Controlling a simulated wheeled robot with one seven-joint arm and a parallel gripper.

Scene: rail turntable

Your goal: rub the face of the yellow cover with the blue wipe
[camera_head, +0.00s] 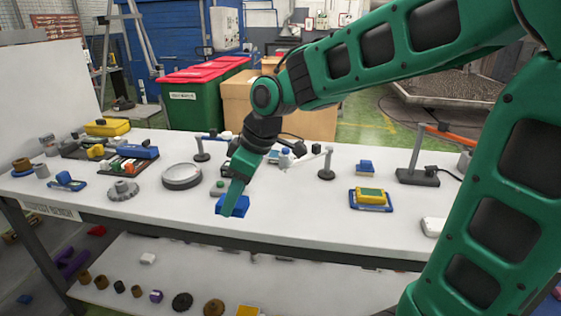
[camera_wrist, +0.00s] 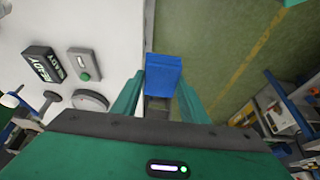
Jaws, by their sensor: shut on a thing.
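My gripper (camera_head: 233,203) is shut on the blue wipe (camera_head: 227,206), a small blue block, near the front edge of the white table. In the wrist view the blue wipe (camera_wrist: 163,75) sits between the two green fingers, beside the table edge with floor beyond it. The yellow cover (camera_head: 371,196) appears to be the yellow piece lying flat on a blue base, right of the table's middle. My gripper is well to its left and apart from it. The yellow cover is not visible in the wrist view.
A blue block (camera_head: 366,167) stands behind the yellow cover. A lamp-like stand (camera_head: 417,177) is to its right, and a small post (camera_head: 326,172) to its left. A round grey turntable (camera_head: 182,176) lies left of my gripper. The table between gripper and cover looks clear.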

